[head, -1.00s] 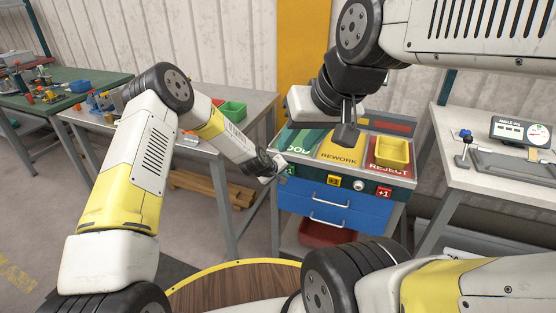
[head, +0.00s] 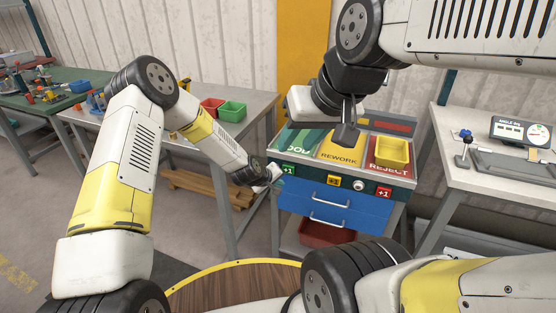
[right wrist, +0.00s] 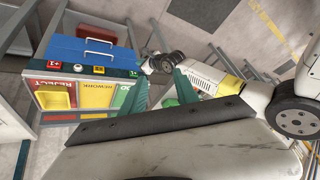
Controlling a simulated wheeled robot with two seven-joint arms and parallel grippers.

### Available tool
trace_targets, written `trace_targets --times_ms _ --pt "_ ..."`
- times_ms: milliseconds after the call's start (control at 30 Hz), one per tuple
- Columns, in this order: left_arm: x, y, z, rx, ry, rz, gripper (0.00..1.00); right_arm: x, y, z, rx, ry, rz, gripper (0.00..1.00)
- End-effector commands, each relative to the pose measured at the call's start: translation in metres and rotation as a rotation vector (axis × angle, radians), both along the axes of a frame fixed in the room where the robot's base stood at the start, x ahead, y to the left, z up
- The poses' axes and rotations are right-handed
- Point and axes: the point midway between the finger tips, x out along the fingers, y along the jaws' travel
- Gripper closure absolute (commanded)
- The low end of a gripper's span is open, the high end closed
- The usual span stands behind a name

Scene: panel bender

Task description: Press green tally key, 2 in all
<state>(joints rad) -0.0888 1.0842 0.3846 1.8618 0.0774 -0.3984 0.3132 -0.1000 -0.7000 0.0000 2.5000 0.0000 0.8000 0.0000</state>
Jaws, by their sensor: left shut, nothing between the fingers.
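The green tally key (head: 289,170), marked +1, is on the front edge of the sorting station, at its left end. It also shows in the right wrist view (right wrist: 133,73). My left gripper (head: 273,174) is shut and empty, just left of the green key, with a small gap seen between them. It also shows in the right wrist view (right wrist: 147,69). My right gripper (head: 346,134) hangs above the station in front of the yellow REWORK area. Its two fingers stand apart in the right wrist view (right wrist: 160,92), with nothing between them.
A yellow key (head: 333,180), a round knob (head: 359,185) and a red key (head: 384,193) share the station's front edge. A yellow bin (head: 392,151) stands on the REJECT area. Blue drawers (head: 330,205) are below. A bench with a green bin (head: 232,111) is at left.

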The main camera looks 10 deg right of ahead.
Motion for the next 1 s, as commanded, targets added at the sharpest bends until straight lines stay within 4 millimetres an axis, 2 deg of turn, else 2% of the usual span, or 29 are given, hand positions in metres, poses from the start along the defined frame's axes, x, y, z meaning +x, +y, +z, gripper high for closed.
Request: trace_targets --times_ms 367,567,1000 --pt "0.0 -0.0004 -0.0002 0.0 0.0 0.0 1.0 0.0 0.0 0.0 0.0 0.0 0.0 0.64" --pt "0.0 -0.0004 -0.0002 0.0 0.001 -0.001 1.0 0.0 0.0 0.0 0.0 0.0 0.0 0.99" --pt "0.0 -0.0004 -0.0002 0.0 0.001 -0.001 1.0 0.0 0.0 0.0 0.0 0.0 0.0 1.0"
